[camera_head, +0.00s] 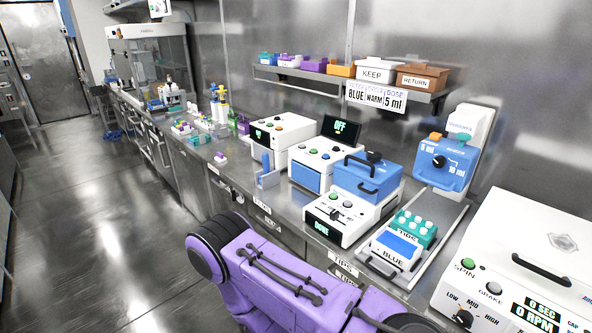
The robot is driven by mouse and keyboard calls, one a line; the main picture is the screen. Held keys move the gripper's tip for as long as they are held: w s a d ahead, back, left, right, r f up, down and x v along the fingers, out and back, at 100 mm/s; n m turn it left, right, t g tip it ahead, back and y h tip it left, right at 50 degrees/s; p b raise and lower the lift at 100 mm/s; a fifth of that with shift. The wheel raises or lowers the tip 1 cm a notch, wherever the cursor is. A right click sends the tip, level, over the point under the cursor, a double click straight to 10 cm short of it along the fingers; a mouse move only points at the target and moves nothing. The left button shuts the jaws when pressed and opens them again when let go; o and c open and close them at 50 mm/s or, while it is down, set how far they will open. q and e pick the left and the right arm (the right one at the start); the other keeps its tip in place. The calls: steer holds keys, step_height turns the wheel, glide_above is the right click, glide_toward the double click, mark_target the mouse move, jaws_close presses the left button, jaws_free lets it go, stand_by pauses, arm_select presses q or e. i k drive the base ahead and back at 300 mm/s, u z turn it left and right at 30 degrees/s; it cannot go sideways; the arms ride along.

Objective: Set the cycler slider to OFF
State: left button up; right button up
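A white instrument with a blue lid and black handles, which looks like the cycler (366,179), stands on the bench right of the middle. Its front panel carries a green button, a dark slider (341,213) and a lit display (321,229) that reads DONE. The slider's labels are too small to read, so I cannot tell its setting. Neither of my grippers shows in the head view. A purple link of my own body fills the bottom middle, in front of the bench and below the cycler.
A white instrument with a screen (341,129) reading OFF stands behind the cycler. A BLUE-labelled tray (392,250) with a teal tip rack (413,228) is to its right, then a white spinner (535,255). A shelf (345,81) holds bins above. Floor at left is clear.

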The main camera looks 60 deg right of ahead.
mark_target(334, 215)
steer(key=u, duration=0.05)
steer(key=i, duration=0.5)
steer(key=z, duration=3.1)
